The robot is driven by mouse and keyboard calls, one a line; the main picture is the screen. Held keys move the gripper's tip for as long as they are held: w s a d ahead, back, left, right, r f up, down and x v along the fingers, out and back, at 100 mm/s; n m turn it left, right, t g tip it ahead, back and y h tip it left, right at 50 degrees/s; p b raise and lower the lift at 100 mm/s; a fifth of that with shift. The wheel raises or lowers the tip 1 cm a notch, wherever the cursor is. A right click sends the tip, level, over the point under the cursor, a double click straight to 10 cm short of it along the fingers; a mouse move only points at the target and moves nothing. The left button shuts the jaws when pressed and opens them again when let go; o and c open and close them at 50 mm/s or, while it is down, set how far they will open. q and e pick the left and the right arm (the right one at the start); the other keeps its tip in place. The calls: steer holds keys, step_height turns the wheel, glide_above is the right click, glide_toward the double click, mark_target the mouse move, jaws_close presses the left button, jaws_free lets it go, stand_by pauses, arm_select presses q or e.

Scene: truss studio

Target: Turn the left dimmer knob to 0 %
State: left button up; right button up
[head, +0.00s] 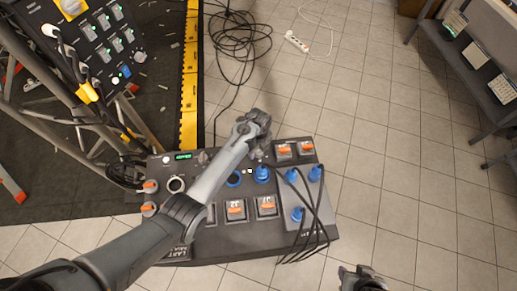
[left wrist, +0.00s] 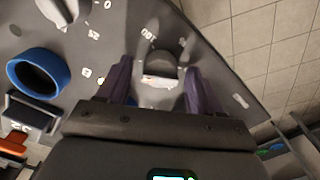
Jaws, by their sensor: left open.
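My left gripper (head: 258,146) is over the far edge of the grey control box (head: 330,222). In the left wrist view its two purple-grey fingers (left wrist: 160,88) are apart, on either side of a grey knob (left wrist: 160,72). Contact with the knob cannot be told. A "100" mark is beside this knob. Another pale knob (left wrist: 60,8) is cut off at the top left, with scale marks nearby. I cannot tell which of them is the left dimmer. In the head view a small knob (head: 203,158) shows left of my arm. My right gripper (head: 362,279) is at the bottom edge, partly cut off.
A green display (head: 183,156), orange switches (head: 266,205) and blue plugs (head: 297,214) with black cables crowd the box. A blue socket ring (left wrist: 36,74) is near the left gripper. A truss with another panel stands left. A shelf (head: 472,70) is right.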

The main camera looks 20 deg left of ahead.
arm_select(q)
steer(key=shift+c, duration=0.3)
steer(key=c, duration=1)
